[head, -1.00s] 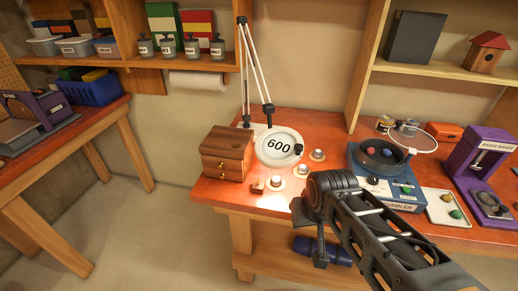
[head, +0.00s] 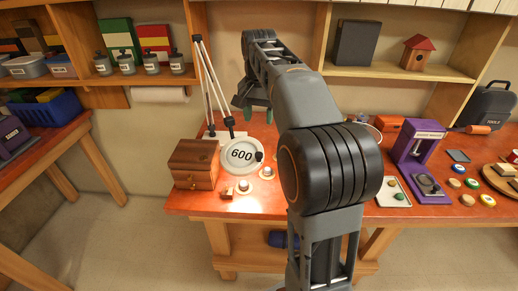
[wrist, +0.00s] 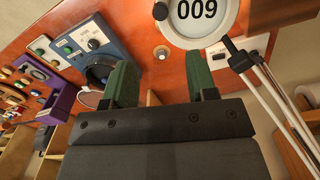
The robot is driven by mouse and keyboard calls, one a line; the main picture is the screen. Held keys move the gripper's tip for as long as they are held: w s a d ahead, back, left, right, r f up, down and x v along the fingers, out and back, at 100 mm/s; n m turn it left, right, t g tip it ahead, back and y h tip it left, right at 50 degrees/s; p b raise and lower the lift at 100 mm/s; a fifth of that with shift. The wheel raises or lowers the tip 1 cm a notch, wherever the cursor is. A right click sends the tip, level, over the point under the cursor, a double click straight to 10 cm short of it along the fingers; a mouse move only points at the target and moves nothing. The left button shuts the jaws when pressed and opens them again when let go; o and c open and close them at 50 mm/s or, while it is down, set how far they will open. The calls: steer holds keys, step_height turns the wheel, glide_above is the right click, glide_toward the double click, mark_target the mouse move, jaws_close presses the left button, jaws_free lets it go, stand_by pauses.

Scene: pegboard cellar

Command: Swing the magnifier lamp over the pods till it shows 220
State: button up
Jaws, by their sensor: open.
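The magnifier lamp (head: 229,167) has a round white head on a jointed white arm (head: 213,90). Its face reads 600, and a dark knob (head: 259,156) sits on its right edge. In the wrist view the lamp head (wrist: 172,38) is at the top, its number upside down. Small round pods stand on the red bench right of and in front of it: one by its edge (head: 267,173), one nearer (head: 243,187). One pod (wrist: 162,52) also shows in the wrist view. My gripper (head: 258,115) is open and empty, behind and above the lamp head; its green fingers (wrist: 162,80) point down toward the bench.
A wooden drawer box (head: 193,164) stands left of the lamp head. A blue tumbler (wrist: 88,42) and a purple badge maker (head: 416,157) stand to the right. A shelf with a birdhouse (head: 416,52) is behind. My arm hides the bench's middle.

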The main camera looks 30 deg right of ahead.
mark_target(259, 154)
step_height(259, 154, down, 13)
steer(key=shift+f, duration=0.1)
stand_by(0.4)
jaws_close()
stand_by(0.5)
